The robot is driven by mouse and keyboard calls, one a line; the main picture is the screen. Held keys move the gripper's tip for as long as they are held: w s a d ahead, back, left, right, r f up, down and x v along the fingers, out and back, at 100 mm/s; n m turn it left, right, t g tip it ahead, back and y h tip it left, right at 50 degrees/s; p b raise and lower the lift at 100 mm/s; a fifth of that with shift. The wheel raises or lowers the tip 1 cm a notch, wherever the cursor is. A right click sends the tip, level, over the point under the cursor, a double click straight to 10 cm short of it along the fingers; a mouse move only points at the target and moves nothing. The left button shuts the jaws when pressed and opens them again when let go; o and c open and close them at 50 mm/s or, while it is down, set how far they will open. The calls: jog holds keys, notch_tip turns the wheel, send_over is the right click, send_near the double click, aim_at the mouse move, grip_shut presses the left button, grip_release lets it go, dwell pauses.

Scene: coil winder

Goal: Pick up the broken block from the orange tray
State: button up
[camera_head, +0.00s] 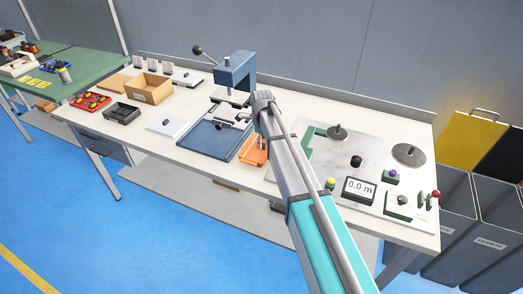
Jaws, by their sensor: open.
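The orange tray (252,157) lies on the white workbench, just right of a blue base plate. My arm reaches over the bench from the lower right and hides part of the tray. My gripper (258,128) is above the far part of the tray, small and partly hidden by my own wrist. It is open. I cannot make out the broken block; the tray's far part is covered by my arm.
A blue press (235,72) with a lever stands close behind my gripper. A winder panel (375,170) with discs, knobs and a "0.0 m" display (359,189) fills the bench's right side. A cardboard box (150,88), black tray (121,112) and red tray (90,102) stand left.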

jog(key=shift+f+b, duration=0.5)
jog(key=shift+f, duration=0.25)
grip_shut()
